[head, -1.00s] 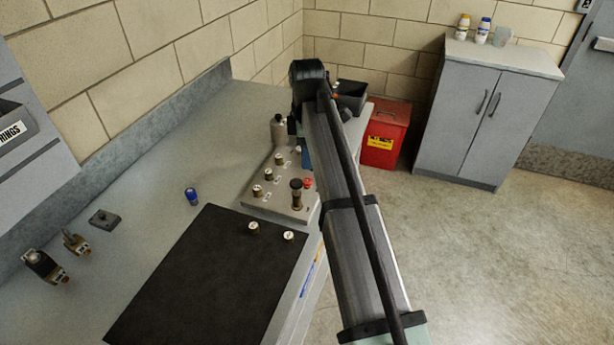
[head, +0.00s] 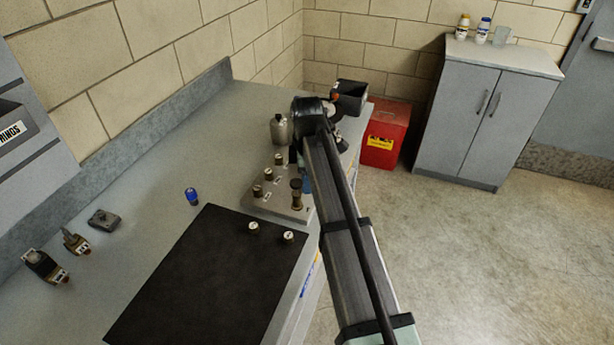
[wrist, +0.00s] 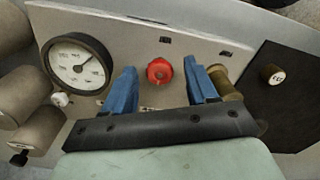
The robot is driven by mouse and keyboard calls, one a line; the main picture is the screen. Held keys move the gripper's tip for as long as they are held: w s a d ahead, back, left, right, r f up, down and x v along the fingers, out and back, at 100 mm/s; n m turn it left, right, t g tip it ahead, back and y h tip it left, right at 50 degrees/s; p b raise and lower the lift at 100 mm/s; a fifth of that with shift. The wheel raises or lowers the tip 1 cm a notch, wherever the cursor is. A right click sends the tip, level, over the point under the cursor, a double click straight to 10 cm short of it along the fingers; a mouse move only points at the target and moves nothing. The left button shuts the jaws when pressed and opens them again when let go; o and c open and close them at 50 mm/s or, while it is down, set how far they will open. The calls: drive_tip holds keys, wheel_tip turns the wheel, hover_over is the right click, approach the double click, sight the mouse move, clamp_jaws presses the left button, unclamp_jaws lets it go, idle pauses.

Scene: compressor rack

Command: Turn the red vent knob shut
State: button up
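The red vent knob (wrist: 159,71) shows in the wrist view on the pale panel (wrist: 208,45), between the two fingertips in the picture. My gripper (wrist: 161,67) has blue fingers spread apart, with a clear gap on either side of the knob. I cannot tell whether the tips are level with the knob or short of it. A round dial gauge (wrist: 78,62) is left of the fingers. A brass fitting (wrist: 225,84) is close beside the right finger. In the head view a blue finger (head: 307,184) shows beside my arm, and the knob is hidden.
The panel (head: 258,205) carries several small fittings and a taller brass one (head: 296,195). A metal canister (head: 279,129) stands behind it. A black mat (head: 200,280) lies in front, with two small white-topped pieces at its edge. A black bin (head: 350,98) is beyond my wrist.

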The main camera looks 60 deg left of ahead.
drive_tip(key=c, duration=1)
drive_tip(key=shift+c, duration=0.2)
drive_tip(key=m, duration=1.8)
drive_tip(key=shift+m, duration=2.9)
